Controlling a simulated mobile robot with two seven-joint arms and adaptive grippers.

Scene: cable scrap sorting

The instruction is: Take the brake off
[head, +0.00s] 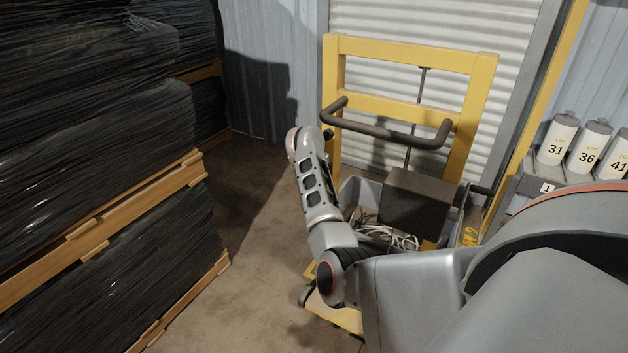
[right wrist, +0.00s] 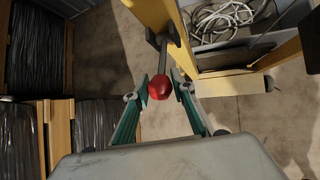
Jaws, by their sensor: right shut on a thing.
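A red knob (right wrist: 160,88) sits at the end of a dark lever rod (right wrist: 163,56) beside a yellow post of the cart, in the right wrist view. My right gripper (right wrist: 163,86) has its two green-sided fingers on either side of the knob and is shut on it. In the head view the yellow cart frame (head: 412,53) with its dark push handle (head: 385,130) stands before a shutter. My right arm reaches toward its left side, and the knob and my right fingers are hidden there. My left gripper is not in view.
The cart carries a grey bin with white cable scrap (head: 388,236) and a dark box (head: 416,202). Stacks of black sheeting on wooden pallets (head: 150,225) stand at the left. Numbered canisters (head: 557,139) stand on a shelf at right. Bare floor (head: 245,190) lies between stacks and cart.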

